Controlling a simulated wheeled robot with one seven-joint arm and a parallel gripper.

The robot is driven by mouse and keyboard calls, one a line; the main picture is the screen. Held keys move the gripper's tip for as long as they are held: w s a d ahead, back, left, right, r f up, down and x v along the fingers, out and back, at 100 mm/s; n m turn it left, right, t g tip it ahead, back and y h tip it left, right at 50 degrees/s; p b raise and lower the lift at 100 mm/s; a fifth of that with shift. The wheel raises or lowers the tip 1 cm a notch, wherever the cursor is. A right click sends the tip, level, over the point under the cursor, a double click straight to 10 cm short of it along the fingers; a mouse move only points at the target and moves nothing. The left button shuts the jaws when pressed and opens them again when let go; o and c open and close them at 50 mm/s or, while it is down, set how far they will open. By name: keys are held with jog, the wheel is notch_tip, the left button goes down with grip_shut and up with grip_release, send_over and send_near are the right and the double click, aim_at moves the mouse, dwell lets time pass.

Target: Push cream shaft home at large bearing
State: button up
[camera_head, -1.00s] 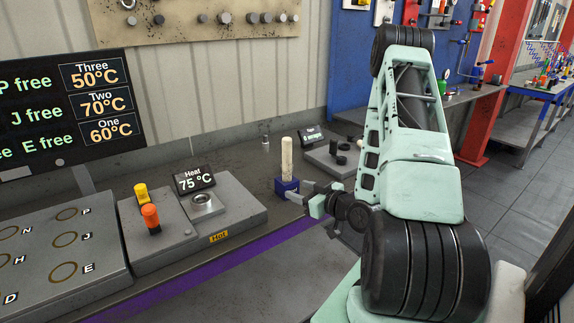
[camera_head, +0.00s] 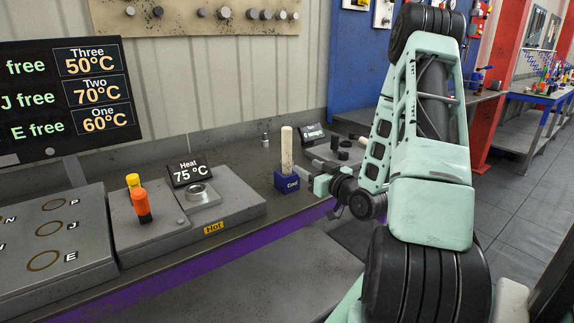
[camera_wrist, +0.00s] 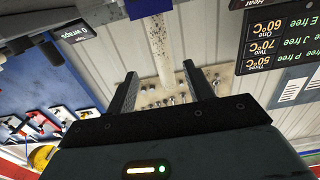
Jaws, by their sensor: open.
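The cream shaft (camera_head: 286,150) stands upright in a blue block (camera_head: 287,182) labelled "Cool" on the bench. My gripper (camera_head: 310,171) is open and empty just right of the block, its fingers pointing toward the shaft. In the wrist view, which is upside down, the speckled shaft (camera_wrist: 158,45) shows beyond and between the two spread fingers of my gripper (camera_wrist: 160,70). The shaft looks apart from the fingers. A metal ring (camera_head: 200,194) sits on the heater plate left of the block; I cannot tell whether it is the large bearing.
A "Heat 75 °C" display (camera_head: 189,172) stands behind the ring. Orange and yellow handled parts (camera_head: 141,205) stand on the heater unit's left. A small display (camera_head: 312,133) and dark rings (camera_head: 344,143) lie behind my gripper. A panel with marked rings (camera_head: 50,230) is at left.

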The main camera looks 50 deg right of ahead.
aim_at(290, 157)
jog(key=b+x, duration=0.2)
jog(key=x, duration=0.2)
jog(key=shift+w, duration=0.3)
jog(key=shift+p+x, duration=0.7)
jog(key=shift+x, duration=2.6)
grip_shut()
